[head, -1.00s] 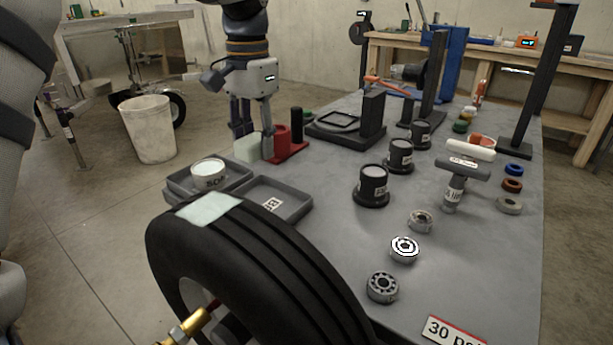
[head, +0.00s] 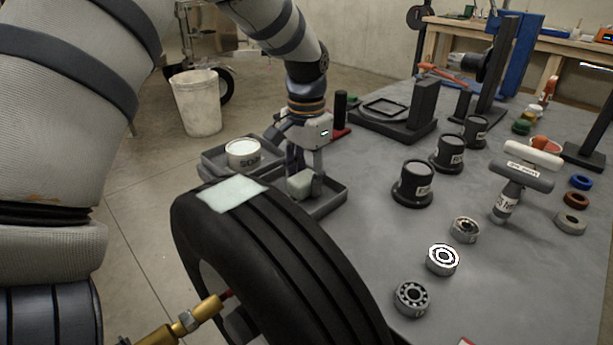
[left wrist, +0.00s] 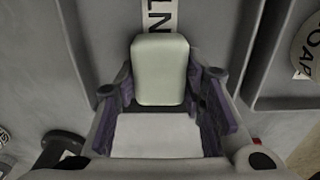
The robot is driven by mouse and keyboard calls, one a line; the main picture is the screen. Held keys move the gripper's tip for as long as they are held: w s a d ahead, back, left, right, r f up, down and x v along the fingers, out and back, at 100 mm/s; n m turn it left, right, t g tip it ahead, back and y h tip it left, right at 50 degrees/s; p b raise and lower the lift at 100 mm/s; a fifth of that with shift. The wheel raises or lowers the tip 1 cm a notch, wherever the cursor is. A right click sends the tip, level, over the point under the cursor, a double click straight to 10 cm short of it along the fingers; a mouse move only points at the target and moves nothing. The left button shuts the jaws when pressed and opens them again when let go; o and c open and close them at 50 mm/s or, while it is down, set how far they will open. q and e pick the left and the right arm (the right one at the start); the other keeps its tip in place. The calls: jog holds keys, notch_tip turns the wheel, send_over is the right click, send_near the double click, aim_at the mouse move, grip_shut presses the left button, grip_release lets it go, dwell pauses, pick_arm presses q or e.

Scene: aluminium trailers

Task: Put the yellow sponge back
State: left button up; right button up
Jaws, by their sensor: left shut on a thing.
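The sponge (head: 301,184) is a small pale, greenish-cream block; it looks hardly yellow. My left gripper (head: 305,176) is shut on it and points down over the right-hand grey tray (head: 326,205). In the left wrist view the sponge (left wrist: 160,72) sits between the two fingers, above a grey tray floor with a partly covered white label (left wrist: 158,17). I cannot tell whether the sponge touches the tray floor. My right gripper is not in view.
A soap tub (head: 243,153) stands in the left-hand tray beside it. A big black tyre (head: 290,255) with a pale cloth-like patch (head: 232,192) stands in front of the trays. Black cups (head: 414,184) and bearings (head: 442,259) are to the right.

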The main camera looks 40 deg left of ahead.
aim_at(307, 175)
pick_arm(q)
jog(key=shift+f, duration=0.15)
jog(key=o, duration=1)
notch_tip(307, 175, up, 12)
jog(key=shift+r, duration=0.2)
